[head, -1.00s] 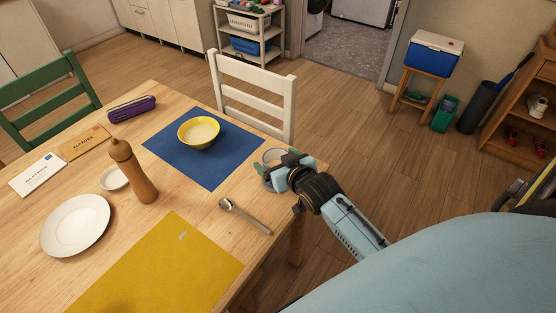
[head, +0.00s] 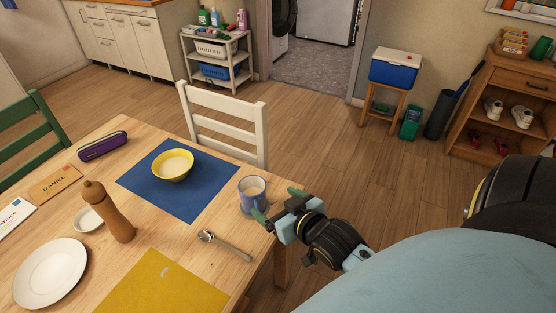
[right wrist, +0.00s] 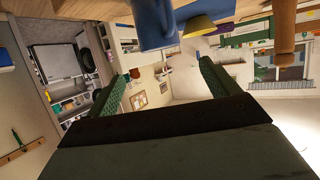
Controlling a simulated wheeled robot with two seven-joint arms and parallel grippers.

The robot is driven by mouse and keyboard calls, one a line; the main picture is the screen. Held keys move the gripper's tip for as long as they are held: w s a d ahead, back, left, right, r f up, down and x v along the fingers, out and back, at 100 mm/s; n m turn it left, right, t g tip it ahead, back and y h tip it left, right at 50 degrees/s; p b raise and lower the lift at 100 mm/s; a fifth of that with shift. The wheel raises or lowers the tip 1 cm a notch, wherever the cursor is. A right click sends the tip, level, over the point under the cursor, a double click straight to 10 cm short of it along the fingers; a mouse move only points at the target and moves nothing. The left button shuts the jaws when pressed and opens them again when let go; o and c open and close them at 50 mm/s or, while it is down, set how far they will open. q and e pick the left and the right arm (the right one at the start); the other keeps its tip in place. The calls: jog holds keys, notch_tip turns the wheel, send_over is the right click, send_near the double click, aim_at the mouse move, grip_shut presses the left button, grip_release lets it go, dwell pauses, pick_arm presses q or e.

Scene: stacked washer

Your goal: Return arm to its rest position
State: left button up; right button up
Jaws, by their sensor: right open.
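My right gripper (head: 279,206) is open and empty, just past the right edge of the table. A blue mug (head: 248,201) with a pale drink stands upright on the table, close to the left of my fingertips and apart from them. In the right wrist view my open jaws (right wrist: 163,85) hold nothing between them, and the mug (right wrist: 154,24) shows upside down at the top. My left gripper is not in view.
The wooden table (head: 150,240) holds a yellow bowl (head: 173,166), a pepper mill (head: 112,214), a spoon (head: 224,245) and a plate (head: 50,273). A white chair (head: 228,125) stands behind it. Open floor (head: 335,170) lies to the right, before a shelf (head: 500,105).

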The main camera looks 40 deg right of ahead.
dwell(0.5)
jog(key=s+a+f+n+g, duration=0.1)
jog(key=s+a+g, duration=0.15)
jog(key=s, duration=0.25)
jog(key=s+a+f+n+g+y, duration=0.1)
jog(key=s+a+f+g, duration=0.1)
jog(key=s+g, duration=0.25)
jog(key=s+a+f+n+g, duration=0.1)
jog(key=s+a+g, duration=0.15)
jog(key=s, duration=0.35)
notch_tip(320, 180, down, 23)
jog(key=s+g, duration=0.1)
jog(key=g, duration=0.1)
jog(key=s+d+f, duration=0.3)
jog(key=s+f, duration=1.3)
jog(key=shift+g, duration=0.45)
jog(key=shift+s, duration=0.1)
